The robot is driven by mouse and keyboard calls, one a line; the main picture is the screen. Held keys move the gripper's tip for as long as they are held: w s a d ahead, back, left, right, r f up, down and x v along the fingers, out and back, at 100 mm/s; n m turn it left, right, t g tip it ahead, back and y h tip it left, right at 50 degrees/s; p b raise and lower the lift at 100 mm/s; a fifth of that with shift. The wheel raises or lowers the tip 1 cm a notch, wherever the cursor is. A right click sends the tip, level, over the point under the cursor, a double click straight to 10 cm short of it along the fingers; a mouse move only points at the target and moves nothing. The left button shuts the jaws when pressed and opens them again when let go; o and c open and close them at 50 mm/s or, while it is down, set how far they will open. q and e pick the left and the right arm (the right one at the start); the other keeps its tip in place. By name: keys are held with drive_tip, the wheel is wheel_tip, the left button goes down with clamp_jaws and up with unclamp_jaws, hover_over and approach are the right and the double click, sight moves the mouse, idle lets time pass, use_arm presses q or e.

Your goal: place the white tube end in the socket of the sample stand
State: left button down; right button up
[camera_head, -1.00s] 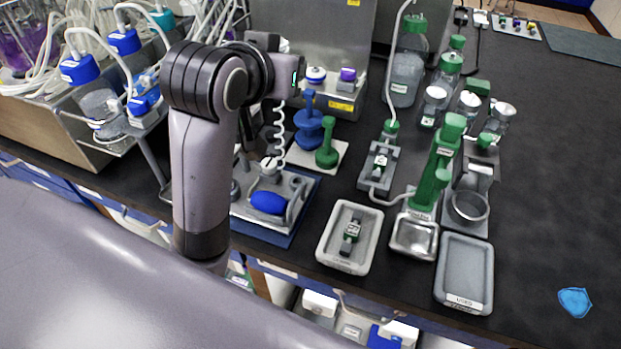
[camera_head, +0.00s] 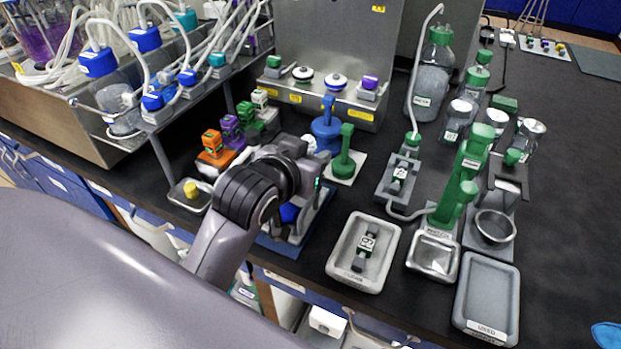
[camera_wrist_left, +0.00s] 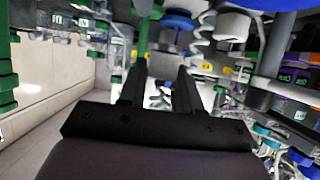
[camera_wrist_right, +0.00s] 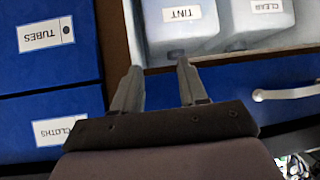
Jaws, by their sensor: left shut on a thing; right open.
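A grey stand (camera_head: 318,212) with a blue pad (camera_head: 289,213) is on a blue mat near the bench's front edge; I take it to be the sample stand. My left arm covers much of it, and its socket is hidden. My left gripper (camera_wrist_left: 161,80) is low over this stand, shut on a small pale piece, apparently the white tube end. The white coiled tube (camera_wrist_left: 201,38) shows beside it in the left wrist view. I cannot tell whether the end touches the socket. My right gripper (camera_wrist_right: 158,82) is open and empty, in front of blue drawers.
Orange (camera_head: 213,148) and purple blocks stand left of the stand. A blue holder (camera_head: 327,130) and a green one (camera_head: 345,160) stand behind it. A light tray (camera_head: 340,262) and the USED tray (camera_head: 486,300) lie to the right. The far right bench is mostly clear.

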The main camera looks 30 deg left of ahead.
use_arm(q)
drive_tip(key=shift+f+b, duration=0.4)
drive_tip(key=shift+f, duration=1.8)
drive_tip(key=shift+f, duration=0.2)
drive_tip(key=c, duration=0.8)
unclamp_jaws()
drive_tip(key=shift+r, duration=0.1)
